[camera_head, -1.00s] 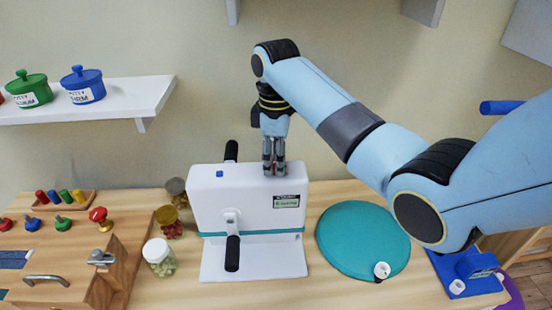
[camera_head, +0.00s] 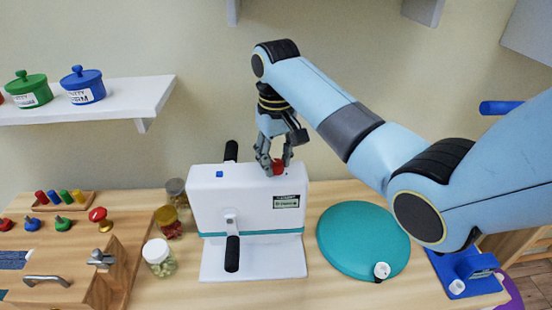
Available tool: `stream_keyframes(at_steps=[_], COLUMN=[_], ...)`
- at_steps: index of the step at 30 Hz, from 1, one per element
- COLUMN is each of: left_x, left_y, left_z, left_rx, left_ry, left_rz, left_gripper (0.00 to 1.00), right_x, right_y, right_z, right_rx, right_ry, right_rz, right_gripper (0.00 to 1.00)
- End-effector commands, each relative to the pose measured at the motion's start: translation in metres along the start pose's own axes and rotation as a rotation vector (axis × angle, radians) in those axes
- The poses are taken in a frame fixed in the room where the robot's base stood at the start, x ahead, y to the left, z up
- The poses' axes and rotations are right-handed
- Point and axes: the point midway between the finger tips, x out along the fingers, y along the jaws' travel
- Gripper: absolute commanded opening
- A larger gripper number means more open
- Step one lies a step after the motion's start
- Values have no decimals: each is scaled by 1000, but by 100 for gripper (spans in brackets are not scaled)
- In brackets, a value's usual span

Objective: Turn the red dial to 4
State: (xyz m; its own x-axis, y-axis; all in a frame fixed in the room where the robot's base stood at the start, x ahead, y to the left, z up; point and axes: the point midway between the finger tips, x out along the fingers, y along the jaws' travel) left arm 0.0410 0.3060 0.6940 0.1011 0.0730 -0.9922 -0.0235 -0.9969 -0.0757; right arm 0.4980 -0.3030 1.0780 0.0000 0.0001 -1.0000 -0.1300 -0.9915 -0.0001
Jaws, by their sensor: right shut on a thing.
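The red dial (camera_head: 279,167) sits on the top face of the white hand-crank machine (camera_head: 210,198), toward its right end. My right gripper (camera_head: 273,169) comes down from above with its fingers on either side of the dial, shut on it. The fingers cover part of the dial, and I cannot read any numbers around it. A small display (camera_head: 286,201) is on the machine's front, its text too small to read. My left gripper is not in view.
A blue button (camera_head: 219,174) and black crank handles (camera_head: 232,253) are on the machine. A teal disc (camera_head: 362,240) and a blue stand (camera_head: 465,272) are right. A shelf (camera_head: 120,98) holds lidded pots.

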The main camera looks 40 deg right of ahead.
Motion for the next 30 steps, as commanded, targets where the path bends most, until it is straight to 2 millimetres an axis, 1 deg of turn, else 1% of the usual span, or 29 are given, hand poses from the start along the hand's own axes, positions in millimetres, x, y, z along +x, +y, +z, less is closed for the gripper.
stream_keyframes(at_steps=[30], left_x=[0], left_y=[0], left_z=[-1], left_rx=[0], left_ry=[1], left_rz=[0], left_gripper=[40], right_x=[0], right_y=[1], right_z=[0], right_rx=[964], right_ry=[0], right_rz=[0], right_gripper=[0])
